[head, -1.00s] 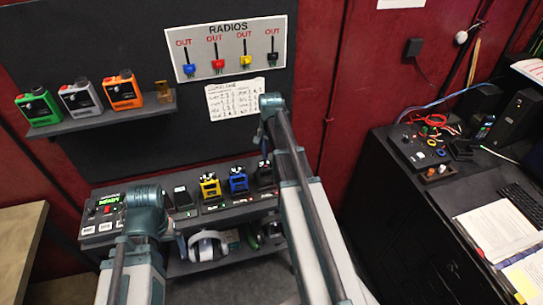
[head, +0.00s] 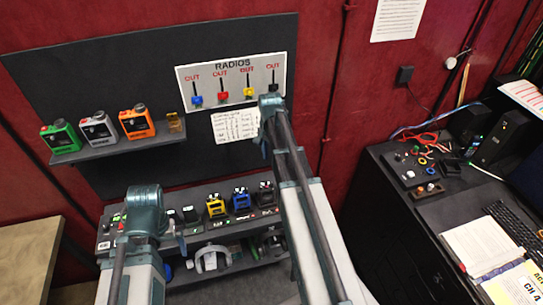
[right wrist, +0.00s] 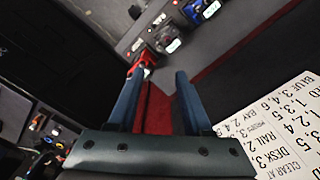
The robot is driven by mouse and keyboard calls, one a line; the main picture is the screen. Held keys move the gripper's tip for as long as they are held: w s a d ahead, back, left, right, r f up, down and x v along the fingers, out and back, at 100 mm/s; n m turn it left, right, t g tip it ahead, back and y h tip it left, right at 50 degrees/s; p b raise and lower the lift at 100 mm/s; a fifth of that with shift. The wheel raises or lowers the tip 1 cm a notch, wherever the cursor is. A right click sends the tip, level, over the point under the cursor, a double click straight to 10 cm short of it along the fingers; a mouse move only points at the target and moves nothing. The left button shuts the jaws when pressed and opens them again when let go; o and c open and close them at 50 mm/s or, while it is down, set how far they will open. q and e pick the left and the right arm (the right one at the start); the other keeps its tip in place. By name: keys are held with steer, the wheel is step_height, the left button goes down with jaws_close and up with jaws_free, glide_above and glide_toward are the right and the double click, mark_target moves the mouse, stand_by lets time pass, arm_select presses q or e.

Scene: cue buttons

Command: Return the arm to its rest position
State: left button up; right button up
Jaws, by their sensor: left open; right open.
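My left arm (head: 146,215) rises at the lower left in the head view. Its gripper (head: 177,238) is mostly hidden behind the wrist, in front of the lower shelf unit. My right arm reaches up to the note sheet (head: 236,125) below the RADIOS board, and its gripper (head: 265,148) is partly hidden behind its wrist. In the right wrist view the right gripper (right wrist: 156,88) shows two blue fingers apart with nothing held between them. The note sheet (right wrist: 275,130) also shows there, to the right of the fingers.
The RADIOS board (head: 232,66) carries blue, red, yellow and black items under OUT labels. Green, grey and orange radios stand on the upper shelf (head: 120,148). Yellow, blue and black radios stand on the lower shelf unit (head: 190,229). A cluttered black desk (head: 400,215) is right; a wooden table (head: 25,260) is left.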

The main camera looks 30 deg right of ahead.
stand_by(0.3)
arm_select(q)
step_height(320, 180, down, 19)
steer(key=b, duration=1.9)
arm_select(e)
steer(key=s+a+f+n, duration=0.5)
steer(key=a+f, duration=0.1)
steer(key=a, duration=0.4)
steer(key=s+a+f+n, duration=0.6)
steer(key=a, duration=0.4)
steer(key=s+a+f+n+h, duration=0.1)
steer(key=s+a+f+n, duration=0.4)
steer(key=a, duration=0.5)
steer(key=shift+s+a+f+n, duration=0.15)
steer(key=shift+s+f+n, duration=0.25)
steer(key=shift+f, duration=0.5)
steer(key=shift+s, duration=0.1)
